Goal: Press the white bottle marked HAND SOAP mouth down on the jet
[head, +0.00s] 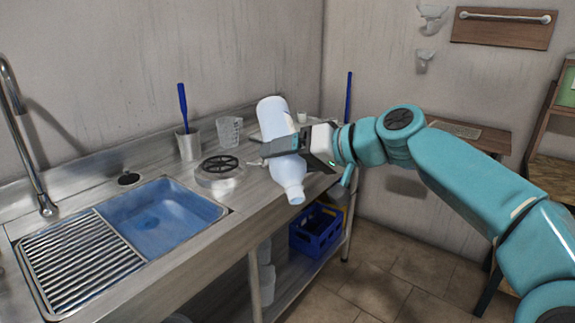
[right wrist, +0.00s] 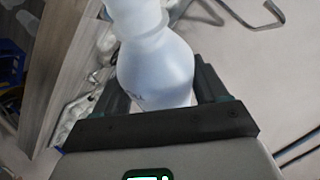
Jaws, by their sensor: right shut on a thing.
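The white bottle (head: 287,172) is in my right gripper (head: 280,147), which is shut around its middle. The bottle is tilted, base up and mouth pointing down and slightly right, in the air near the counter's front edge. In the right wrist view the bottle (right wrist: 155,70) sits between the fingers with its neck toward the top; the small marking on it is not legible. A round fixture with a black spoked ring (head: 220,165), which looks like the jet, is on the counter to the left of the bottle, apart from it. My left gripper is not in view.
A blue sink basin (head: 160,220) with a ribbed drainboard (head: 80,265) lies at the left. A metal cup (head: 188,145) with a blue-handled brush and a clear measuring jug (head: 229,131) stand behind the ring. A blue crate (head: 316,230) is below the counter.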

